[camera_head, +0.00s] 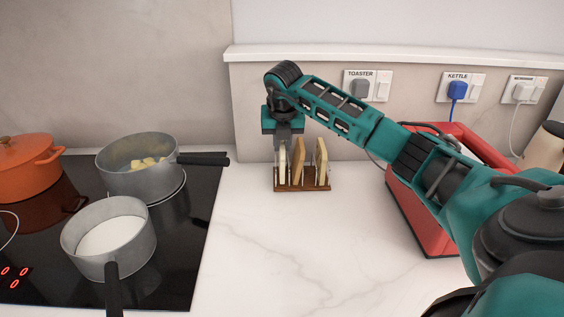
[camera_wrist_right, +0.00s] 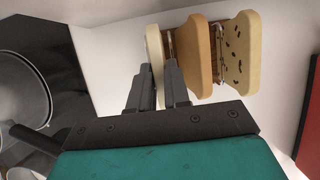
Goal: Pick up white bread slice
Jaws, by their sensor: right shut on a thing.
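A wooden rack (camera_head: 303,187) on the counter holds three upright bread slices. The pale white bread slice (camera_head: 282,163) is at the left end, and it also shows in the right wrist view (camera_wrist_right: 154,48). My right gripper (camera_head: 284,146) points down from above and is shut on the white bread slice, with one finger on each side in the right wrist view (camera_wrist_right: 159,68). The slice still stands in the rack. A brown slice (camera_head: 298,162) is in the middle and a seeded slice (camera_head: 321,160) at the right. My left gripper is out of view.
A hob (camera_head: 188,240) on the left carries a pot with yellow pieces (camera_head: 140,180), a pan with white contents (camera_head: 105,262) and an orange pot (camera_head: 28,170). A red toaster-like appliance (camera_head: 405,210) stands right, partly behind my arm. The counter in front of the rack is clear.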

